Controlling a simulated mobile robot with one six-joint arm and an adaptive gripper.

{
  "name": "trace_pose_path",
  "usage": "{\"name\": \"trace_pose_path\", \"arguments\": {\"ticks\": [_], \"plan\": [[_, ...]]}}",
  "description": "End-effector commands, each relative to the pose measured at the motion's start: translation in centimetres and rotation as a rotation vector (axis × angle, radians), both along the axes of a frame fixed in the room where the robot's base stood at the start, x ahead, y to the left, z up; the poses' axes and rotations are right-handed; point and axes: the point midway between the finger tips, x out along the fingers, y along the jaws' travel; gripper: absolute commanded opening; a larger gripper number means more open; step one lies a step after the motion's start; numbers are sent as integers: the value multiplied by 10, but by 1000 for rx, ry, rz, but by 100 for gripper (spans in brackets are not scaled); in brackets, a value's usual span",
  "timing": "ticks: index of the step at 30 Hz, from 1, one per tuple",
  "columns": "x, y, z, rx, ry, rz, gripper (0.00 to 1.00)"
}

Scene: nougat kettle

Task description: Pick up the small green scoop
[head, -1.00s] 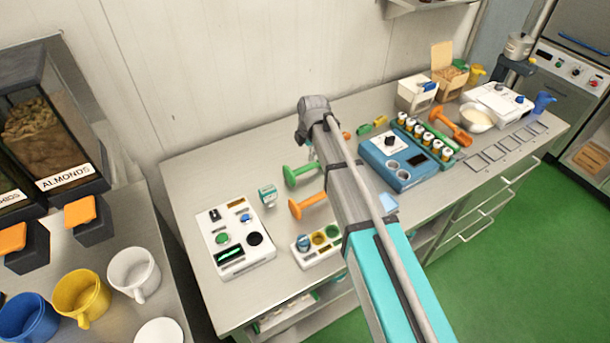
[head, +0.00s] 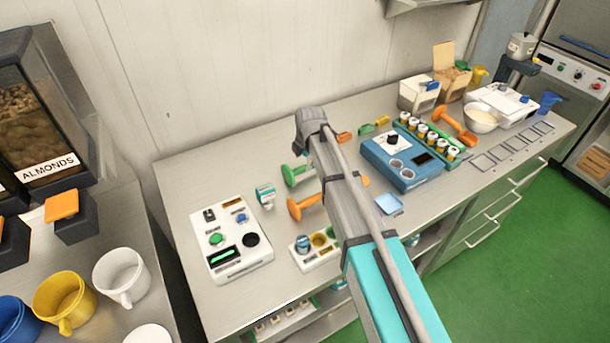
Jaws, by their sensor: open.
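A small green scoop (head: 367,128) lies on the steel worktop (head: 185,180) near the wall, between a small orange scoop (head: 344,136) and a small yellow scoop (head: 382,120). It is right of my arm's end and looks free of contact with me. My gripper (head: 308,154) hangs below the grey wrist, over the worktop, mostly hidden behind my own arm. It is open, and I see nothing held in it.
An orange handled tool (head: 305,207), a white control panel (head: 230,240) and a teal-and-white item (head: 265,194) stand left of my arm. A blue device (head: 402,160) and a row of jars (head: 430,138) stand right. The back left worktop is clear.

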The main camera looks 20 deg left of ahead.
Motion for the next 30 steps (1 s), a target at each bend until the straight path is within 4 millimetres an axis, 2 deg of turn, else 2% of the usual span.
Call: {"name": "trace_pose_path", "arguments": {"ticks": [14,30], "plan": [[0,1,-3,0,0,0,75],[8,6,-41,0,0,1,75]]}}
